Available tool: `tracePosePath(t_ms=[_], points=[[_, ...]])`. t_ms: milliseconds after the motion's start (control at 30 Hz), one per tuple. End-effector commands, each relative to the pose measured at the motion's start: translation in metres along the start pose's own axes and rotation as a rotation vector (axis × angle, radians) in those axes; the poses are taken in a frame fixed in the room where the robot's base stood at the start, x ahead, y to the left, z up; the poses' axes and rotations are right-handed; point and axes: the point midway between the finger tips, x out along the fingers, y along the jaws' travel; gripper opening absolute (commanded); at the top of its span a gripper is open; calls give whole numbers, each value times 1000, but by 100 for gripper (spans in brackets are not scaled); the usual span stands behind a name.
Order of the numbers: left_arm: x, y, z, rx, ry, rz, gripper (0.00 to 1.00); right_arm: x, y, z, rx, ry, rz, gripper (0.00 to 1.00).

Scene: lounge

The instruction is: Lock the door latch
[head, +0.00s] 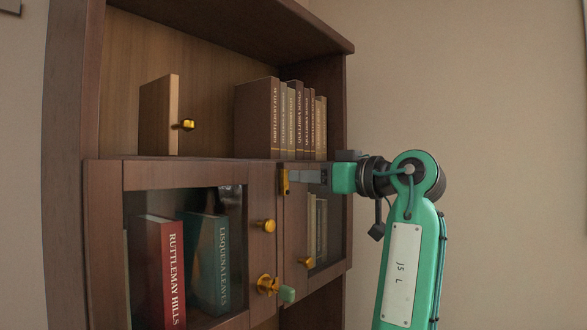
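The cabinet has a left glass door (105,240) and a right glass door (295,225), and both look closed. A small upright brass piece (284,182) sits at the top where the doors meet. Lower down is a brass fitting (267,285) with a green tip (287,294) pointing right. I cannot tell for certain which of these is the latch. My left gripper (303,177) is in front of the right door's top, its grey fingers pointing left close to the upper brass piece. Contact and finger gap are unclear. My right gripper is not in view.
Brass knobs stick out from the left door (267,226) and right door (306,262). Several brown books (260,118) and a wooden block-like item (158,115) with a brass knob stand on the open shelf above. The wall (480,130) at right is bare.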

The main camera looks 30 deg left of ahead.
Motion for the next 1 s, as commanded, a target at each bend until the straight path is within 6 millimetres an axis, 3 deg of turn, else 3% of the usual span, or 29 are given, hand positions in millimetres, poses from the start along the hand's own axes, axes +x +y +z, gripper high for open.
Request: tracePosePath(t_ms=[233,600,633,800,1000], points=[[33,0,-1,0,-1,-1,35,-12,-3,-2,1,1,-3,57],[39,0,1,0,0,0,35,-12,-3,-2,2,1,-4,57],[39,0,1,0,0,0,33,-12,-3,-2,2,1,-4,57],[39,0,1,0,0,0,0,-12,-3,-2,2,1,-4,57],[39,0,1,4,-1,0,0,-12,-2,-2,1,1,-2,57]])
